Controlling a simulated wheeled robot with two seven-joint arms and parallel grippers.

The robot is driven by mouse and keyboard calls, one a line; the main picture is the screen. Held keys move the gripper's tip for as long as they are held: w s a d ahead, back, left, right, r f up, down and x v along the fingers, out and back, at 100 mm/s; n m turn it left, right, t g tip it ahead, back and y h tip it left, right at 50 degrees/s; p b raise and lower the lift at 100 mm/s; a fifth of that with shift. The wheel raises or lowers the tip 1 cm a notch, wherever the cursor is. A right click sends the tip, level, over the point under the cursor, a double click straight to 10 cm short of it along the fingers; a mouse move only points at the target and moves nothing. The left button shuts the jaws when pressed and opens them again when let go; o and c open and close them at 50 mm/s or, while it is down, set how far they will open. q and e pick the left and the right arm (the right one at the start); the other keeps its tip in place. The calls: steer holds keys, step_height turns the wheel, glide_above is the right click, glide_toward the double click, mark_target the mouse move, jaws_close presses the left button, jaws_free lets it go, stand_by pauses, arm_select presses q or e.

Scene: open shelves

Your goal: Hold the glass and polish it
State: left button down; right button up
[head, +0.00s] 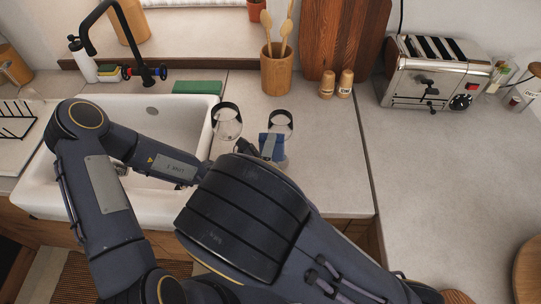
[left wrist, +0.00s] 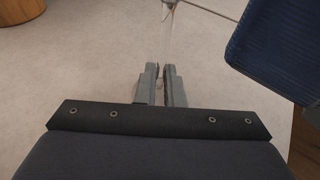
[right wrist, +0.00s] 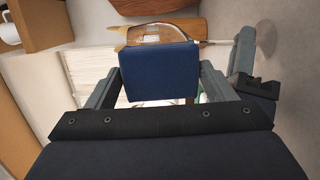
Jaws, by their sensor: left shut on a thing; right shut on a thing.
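My left gripper (left wrist: 166,82) is shut on the thin clear stem of a glass (left wrist: 168,40). The glass also shows in the right wrist view (right wrist: 160,36), its bowl just beyond the sponge and its stem running right to the left gripper. My right gripper (right wrist: 158,80) is shut on a blue sponge (right wrist: 160,72), one finger at each side. The sponge is close to the bowl; I cannot tell whether they touch. In the head view the sponge (head: 271,147) shows beyond my right arm, which hides most of both grippers.
The white sink (head: 155,190) lies left, with a black tap (head: 148,72) behind. A clear dark-rimmed vessel (head: 227,122) is beside it. A green sponge (head: 197,87), wooden utensil pot (head: 277,74), two shakers (head: 336,84) and a toaster (head: 432,75) line the back. The right counter is mostly clear.

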steer(key=shift+w, duration=0.9)
steer(key=shift+s+d, duration=0.1)
steer(key=shift+d, duration=1.75)
steer(key=shift+a, duration=1.85)
steer(key=shift+s, duration=2.9)
